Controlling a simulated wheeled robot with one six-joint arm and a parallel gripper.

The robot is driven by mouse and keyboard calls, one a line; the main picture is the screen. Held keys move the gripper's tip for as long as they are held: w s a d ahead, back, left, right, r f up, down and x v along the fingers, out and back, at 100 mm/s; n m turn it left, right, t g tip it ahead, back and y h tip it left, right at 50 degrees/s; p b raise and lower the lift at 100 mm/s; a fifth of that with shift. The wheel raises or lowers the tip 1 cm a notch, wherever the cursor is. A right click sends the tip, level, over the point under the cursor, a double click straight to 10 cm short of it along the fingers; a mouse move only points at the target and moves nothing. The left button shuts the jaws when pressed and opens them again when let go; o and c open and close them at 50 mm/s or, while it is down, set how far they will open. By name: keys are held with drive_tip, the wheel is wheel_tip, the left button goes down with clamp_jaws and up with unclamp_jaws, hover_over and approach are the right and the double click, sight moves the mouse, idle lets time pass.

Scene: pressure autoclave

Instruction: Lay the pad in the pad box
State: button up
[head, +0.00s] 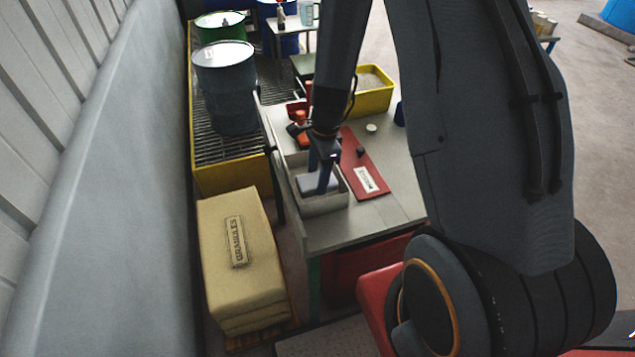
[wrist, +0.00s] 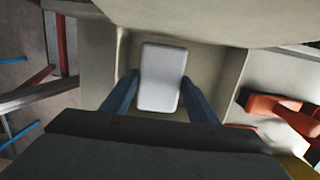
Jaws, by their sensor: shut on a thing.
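The pad is a pale grey block with rounded corners, seen in the wrist view (wrist: 161,77) and in the head view (head: 311,183). My gripper (head: 322,188) points down, and its blue fingers close on the two sides of the pad. It also shows in the wrist view (wrist: 161,88). The pad box is an open, light grey tray (head: 325,206) at the left side of the table. The pad is within the box's outline in both views. I cannot tell whether the pad touches the box floor.
A red board with a white label (head: 366,180) lies right of the box. Orange-red tools (head: 299,130) lie behind it; one shows in the wrist view (wrist: 275,105). A yellow bin (head: 371,90) stands farther back. A yellow sack stack (head: 240,260) and blue drum (head: 226,90) stand left of the table.

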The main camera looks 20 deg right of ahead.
drive_tip(key=shift+f+p, duration=0.35)
drive_tip(key=shift+f, duration=1.4)
drive_tip(key=shift+f, duration=0.1)
drive_tip(key=o, duration=1)
